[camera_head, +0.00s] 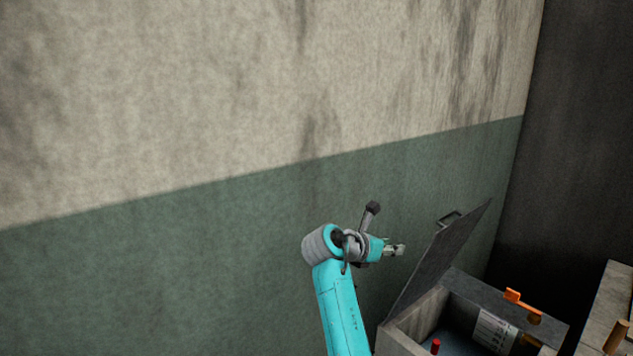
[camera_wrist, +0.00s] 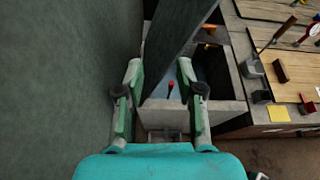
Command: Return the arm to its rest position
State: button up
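My turquoise arm (camera_head: 342,310) rises from the bottom of the head view and bends right at a grey joint. My gripper (camera_head: 399,250) is at its end, pointing right toward the raised lid of an open box. In the wrist view my gripper (camera_wrist: 160,70) shows two green and grey fingers spread well apart. Nothing is held between them. The box and its lid show beyond the fingers.
The grey box (camera_head: 408,328) has its lid (camera_head: 443,255) raised. A red-topped item (camera_head: 436,346) and an orange item (camera_head: 522,304) show at it. A wall (camera_head: 200,260) runs behind my arm. A wooden bench (camera_wrist: 275,70) with tools stands right.

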jog(key=s+d+f+m+t+y, duration=0.1)
jog(key=s+f+m+y, duration=0.1)
jog(key=s+f, duration=0.7)
jog(key=s+f+m+t+y, duration=0.15)
jog(key=s+f, duration=0.25)
jog(key=f, duration=0.9)
jog(key=s+d+f+m+t+y, duration=0.1)
jog(key=s+f+m+y, duration=0.1)
jog(key=s+f, duration=0.7)
jog(key=s+a+f+m+y, duration=0.1)
jog(key=s+f+m+y, duration=0.15)
jog(key=s, duration=0.65)
jog(key=s+f+m+t+y, duration=0.1)
jog(key=s+m, duration=0.3)
jog(key=s, duration=0.5)
jog(key=s+a+f+m+y, duration=0.1)
jog(key=s+f+m, duration=0.15)
jog(key=s, duration=0.65)
jog(key=s+r+m+t, duration=0.2)
jog(key=s+r+m, duration=1)
jog(key=s+r, duration=0.4)
jog(key=shift+s+d+y, duration=0.3)
jog(key=shift+s+y, duration=0.1)
jog(key=shift+s, duration=0.65)
